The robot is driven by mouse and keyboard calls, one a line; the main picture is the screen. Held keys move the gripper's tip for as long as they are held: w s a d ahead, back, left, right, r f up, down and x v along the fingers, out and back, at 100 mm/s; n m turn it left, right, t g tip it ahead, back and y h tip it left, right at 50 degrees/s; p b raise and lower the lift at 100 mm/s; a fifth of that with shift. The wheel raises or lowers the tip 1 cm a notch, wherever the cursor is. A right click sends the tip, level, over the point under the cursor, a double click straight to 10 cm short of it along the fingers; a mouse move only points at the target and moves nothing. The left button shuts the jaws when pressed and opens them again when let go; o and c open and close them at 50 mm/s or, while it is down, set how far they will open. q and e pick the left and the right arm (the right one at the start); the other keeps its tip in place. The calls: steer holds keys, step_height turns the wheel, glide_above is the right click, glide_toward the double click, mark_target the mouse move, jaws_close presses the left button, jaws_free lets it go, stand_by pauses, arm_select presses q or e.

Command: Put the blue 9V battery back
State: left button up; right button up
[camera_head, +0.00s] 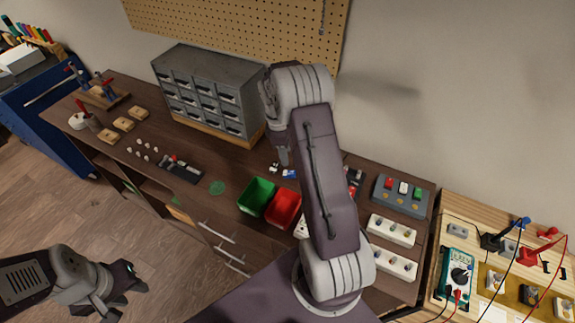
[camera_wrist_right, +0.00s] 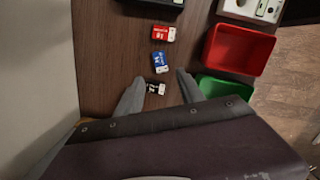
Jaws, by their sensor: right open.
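The blue 9V battery (camera_wrist_right: 160,62) lies on the brown bench top in the right wrist view, between a red-and-white battery (camera_wrist_right: 163,33) and a black-and-white battery (camera_wrist_right: 155,88). It also shows small in the head view (camera_head: 290,174). My right gripper (camera_wrist_right: 160,76) is open and empty. Its fingers point toward the battery row, with the black-and-white battery seen between them and the blue one just past the tips. In the head view the right gripper (camera_head: 281,157) hangs over the bench. My left gripper (camera_head: 125,297) is low at the left, off the bench; its jaw gap is unclear.
A green bin (camera_head: 257,196) and a red bin (camera_head: 284,208) stand in front of the batteries. A grey drawer cabinet (camera_head: 212,88) stands behind to the left. A blue-grey box (camera_head: 402,197) with coloured blocks and white pedal trays (camera_head: 391,231) stand right. My right arm hides part of the bench.

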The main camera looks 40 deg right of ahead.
steer(key=s+a+r+m+t, duration=0.1)
steer(key=s+a+m, duration=0.4)
steer(key=s+a, duration=0.3)
steer(key=s+a+r+m+t+y, duration=0.1)
steer(key=s+a+r+m, duration=0.1)
steer(key=s+a+m, duration=0.3)
steer(key=s+a, duration=0.2)
steer(key=a, duration=0.2)
steer(key=shift+s+a+r, duration=0.3)
steer(key=shift+s+a, duration=0.05)
steer(key=shift+a, duration=0.05)
steer(key=shift+s, duration=0.1)
